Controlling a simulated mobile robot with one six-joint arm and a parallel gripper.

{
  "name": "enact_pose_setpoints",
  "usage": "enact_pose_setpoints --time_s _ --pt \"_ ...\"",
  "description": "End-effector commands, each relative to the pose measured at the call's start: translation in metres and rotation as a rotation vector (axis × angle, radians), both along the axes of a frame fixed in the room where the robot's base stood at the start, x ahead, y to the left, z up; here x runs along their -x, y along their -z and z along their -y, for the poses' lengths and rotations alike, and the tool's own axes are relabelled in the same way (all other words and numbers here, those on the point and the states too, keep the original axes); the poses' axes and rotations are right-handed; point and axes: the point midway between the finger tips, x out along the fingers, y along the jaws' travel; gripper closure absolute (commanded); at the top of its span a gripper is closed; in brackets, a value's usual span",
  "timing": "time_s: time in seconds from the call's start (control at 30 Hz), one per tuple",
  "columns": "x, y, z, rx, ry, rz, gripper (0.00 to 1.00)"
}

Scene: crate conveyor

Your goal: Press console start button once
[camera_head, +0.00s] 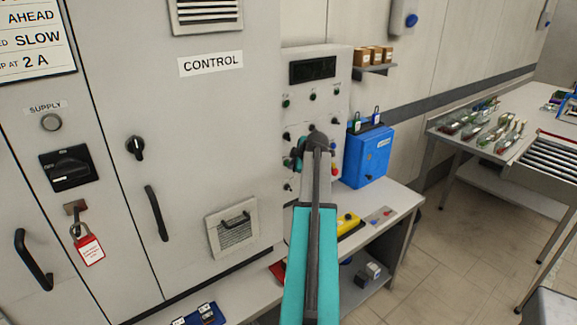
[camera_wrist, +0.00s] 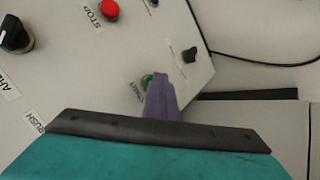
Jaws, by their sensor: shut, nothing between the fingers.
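The console (camera_head: 340,68) is a pale upright panel with a dark display, knobs and buttons, in the middle of the head view. It also fills the upper left of the wrist view (camera_wrist: 75,55). The green start button (camera_wrist: 147,80) is partly covered by my gripper (camera_wrist: 160,82), whose purple fingers are shut together. The fingertips overlap the button's right side in the picture; I cannot tell whether they touch it. In the head view my arm hides this part of the console.
A red STOP button (camera_wrist: 109,10) and dark knobs (camera_wrist: 189,55) sit near the green button. A blue box (camera_head: 368,158) stands right of the console. The control cabinet (camera_head: 190,110) is on the left, and a table with bottles (camera_head: 445,128) is on the right.

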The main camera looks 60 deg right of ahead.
Motion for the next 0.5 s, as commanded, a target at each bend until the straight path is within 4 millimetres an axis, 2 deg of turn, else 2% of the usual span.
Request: enact_pose_setpoints --time_s 0.5 --pt "0.013 0.001 -0.005 0.000 0.000 0.002 1.00"
